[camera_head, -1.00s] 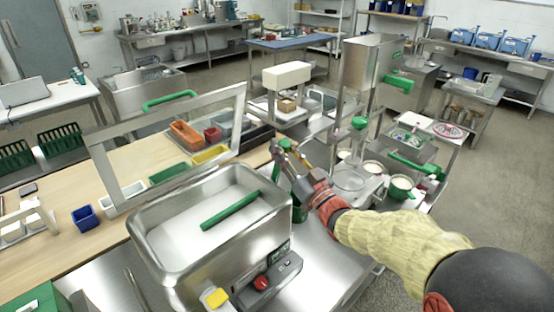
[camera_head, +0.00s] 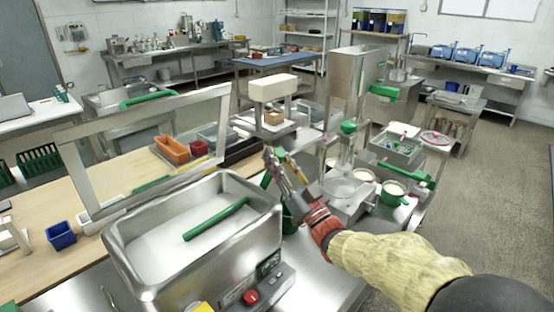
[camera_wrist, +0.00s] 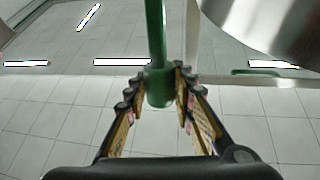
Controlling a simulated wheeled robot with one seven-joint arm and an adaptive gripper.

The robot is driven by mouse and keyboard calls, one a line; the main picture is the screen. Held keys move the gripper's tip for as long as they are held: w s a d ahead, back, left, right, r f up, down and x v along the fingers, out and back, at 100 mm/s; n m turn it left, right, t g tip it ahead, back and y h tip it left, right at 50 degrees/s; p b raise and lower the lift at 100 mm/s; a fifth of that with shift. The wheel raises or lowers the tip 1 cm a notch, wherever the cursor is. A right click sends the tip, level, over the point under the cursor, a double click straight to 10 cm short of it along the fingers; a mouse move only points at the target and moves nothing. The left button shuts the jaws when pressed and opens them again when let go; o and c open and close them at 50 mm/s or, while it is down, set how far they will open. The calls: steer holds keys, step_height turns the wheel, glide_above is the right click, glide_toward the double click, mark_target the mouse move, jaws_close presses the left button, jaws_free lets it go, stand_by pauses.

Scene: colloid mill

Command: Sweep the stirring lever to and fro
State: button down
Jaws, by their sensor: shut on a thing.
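The stirring lever, which I take to be the green rod (camera_wrist: 156,40), runs down from the top of the wrist view and ends in a thicker green knob between my fingers. My gripper (camera_wrist: 157,82) is shut on this green end, with one finger on each side. In the head view my gripper (camera_head: 270,158) is beyond the right back corner of the steel basin, left of the tall steel hopper (camera_head: 352,72). A green part (camera_head: 266,182) shows just left of it. The finger contact is too small to tell there.
The steel basin (camera_head: 112,232) with a green bar (camera_head: 215,219) and a raised framed lid (camera_head: 70,180) stands at left front. A white-topped device (camera_head: 265,88) stands behind my gripper. Bowls (camera_head: 393,188) and green handles (camera_head: 408,172) lie to the right. A curved metal surface (camera_wrist: 265,25) is close in the wrist view.

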steer(key=shift+f, duration=0.2)
steer(key=c, duration=1.5)
jaws_free()
steer(key=shift+d+r, duration=0.1)
steer(key=shift+c, duration=0.2)
steer(key=shift+o, duration=0.3)
steer(key=v, duration=1.2)
